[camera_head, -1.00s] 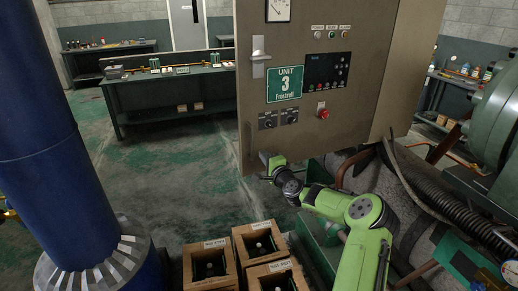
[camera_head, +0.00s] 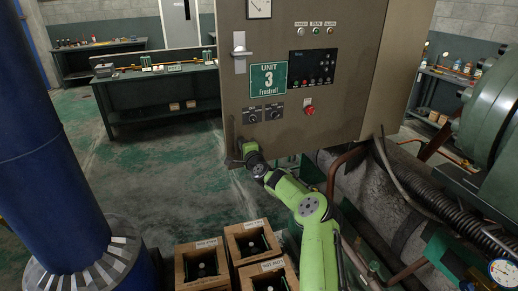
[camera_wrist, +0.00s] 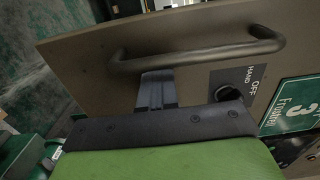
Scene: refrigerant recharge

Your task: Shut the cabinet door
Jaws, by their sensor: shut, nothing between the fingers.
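The grey-brown cabinet door (camera_head: 340,100) has a green "UNIT 3" plate, a dark display, knobs and a silver latch (camera_head: 239,52). No gap between door and cabinet shows clearly, so I cannot tell whether it is ajar. My gripper (camera_head: 238,157) is at the door's lower left corner. In the wrist view my gripper (camera_wrist: 156,82) is shut with nothing held, its tips beside a dark bar handle (camera_wrist: 200,52) on the door panel. The tips overlap the bar in the picture; I cannot tell whether they touch it. The OFF/HAND knob (camera_wrist: 230,94) is close by.
Several open wooden boxes (camera_head: 240,240) stand on the floor below the cabinet. A blue column (camera_head: 50,140) is at left. Pipes and a black hose (camera_head: 415,205) crowd the right. A workbench (camera_head: 160,100) stands behind; the floor between is clear.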

